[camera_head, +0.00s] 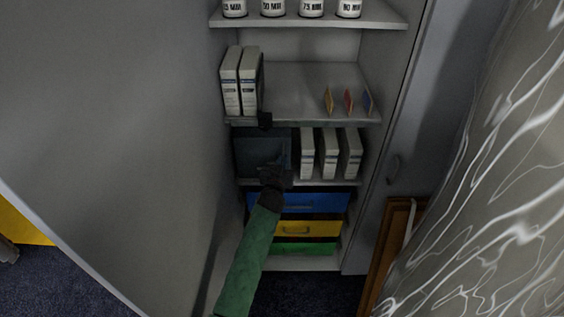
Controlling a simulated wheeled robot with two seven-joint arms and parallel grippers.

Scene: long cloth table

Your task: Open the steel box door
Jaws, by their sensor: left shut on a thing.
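The steel box (255,146) is a dark blue-grey, square-fronted box on the left of a cabinet's middle shelf. My left gripper (277,165) is dark, at the end of a green-sleeved arm coming up from below. It is at the lower right part of the box front and shut on the box door there. The exact spot it grips is dark and partly hidden by the gripper itself. I cannot tell whether the door stands ajar. My right gripper is not in view.
White binders (329,153) stand close right of the box. More binders (240,80) and small coloured cards (348,101) are on the shelf above. Blue (310,201) and yellow (312,228) drawers lie below. A large grey panel (110,120) fills the left; patterned cloth (490,190) fills the right.

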